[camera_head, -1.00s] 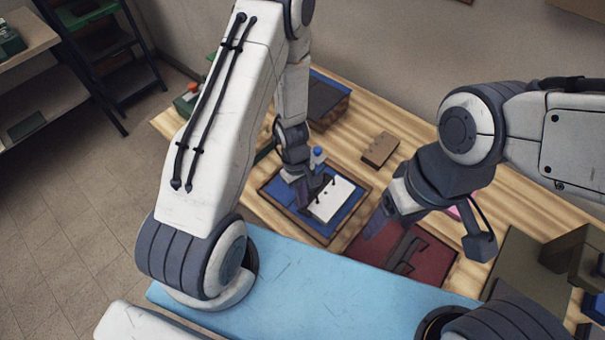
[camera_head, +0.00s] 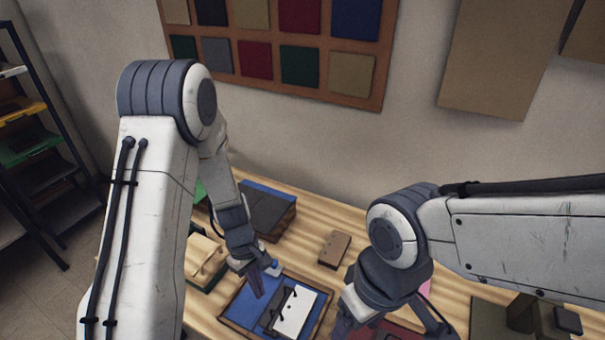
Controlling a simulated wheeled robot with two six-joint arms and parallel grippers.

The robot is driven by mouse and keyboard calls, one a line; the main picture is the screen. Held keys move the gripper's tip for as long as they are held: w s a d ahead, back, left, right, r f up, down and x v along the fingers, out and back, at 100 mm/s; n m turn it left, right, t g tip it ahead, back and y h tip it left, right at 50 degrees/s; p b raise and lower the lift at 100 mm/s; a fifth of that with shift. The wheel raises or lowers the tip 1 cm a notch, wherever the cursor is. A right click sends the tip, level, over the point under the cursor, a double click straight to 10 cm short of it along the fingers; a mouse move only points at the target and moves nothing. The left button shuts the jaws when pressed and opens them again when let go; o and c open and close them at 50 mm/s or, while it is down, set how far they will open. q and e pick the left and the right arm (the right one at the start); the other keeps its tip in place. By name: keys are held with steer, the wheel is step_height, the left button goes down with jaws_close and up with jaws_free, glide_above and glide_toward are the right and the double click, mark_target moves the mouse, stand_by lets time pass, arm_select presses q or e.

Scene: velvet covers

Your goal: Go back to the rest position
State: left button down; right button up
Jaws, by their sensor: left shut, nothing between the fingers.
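My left gripper (camera_head: 257,284) hangs with its fingers pointing down over the left part of a wooden-rimmed blue tray (camera_head: 238,303). Its fingers look closed and hold nothing. A white panel (camera_head: 296,311) with a dark strip along its left side lies in the tray, to the right of the fingers. My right gripper (camera_head: 343,323) is low in the picture, right of the tray and over the edge of a dark red mat (camera_head: 398,329). Its fingers are small and partly hidden by its own wrist, so their opening is unclear.
A dark box (camera_head: 268,213) and a small brown block (camera_head: 334,249) stand at the back of the wooden table. A pale wooden piece (camera_head: 206,262) sits left of the tray. A board of velvet swatches (camera_head: 285,47) hangs on the wall. A shelf rack (camera_head: 40,150) stands at far left.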

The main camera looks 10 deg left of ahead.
arm_select(q)
steer(key=s+d+r+m+b, duration=0.4)
steer(key=d+r+m+b, duration=0.1)
steer(key=d+r+m, duration=0.25)
steer(key=s+d+r+m+t+b, duration=0.1)
steer(key=s+r+m+b, duration=0.1)
steer(key=s+m, duration=0.3)
steer(key=s+d+r+m+t+y+b, duration=0.1)
steer(key=s+d+r+m+b, duration=0.1)
steer(key=s+m, duration=0.4)
steer(key=shift+s+d+r, duration=0.15)
steer(key=shift+s+d, duration=0.1)
steer(key=shift+s, duration=0.1)
stand_by(1.0)
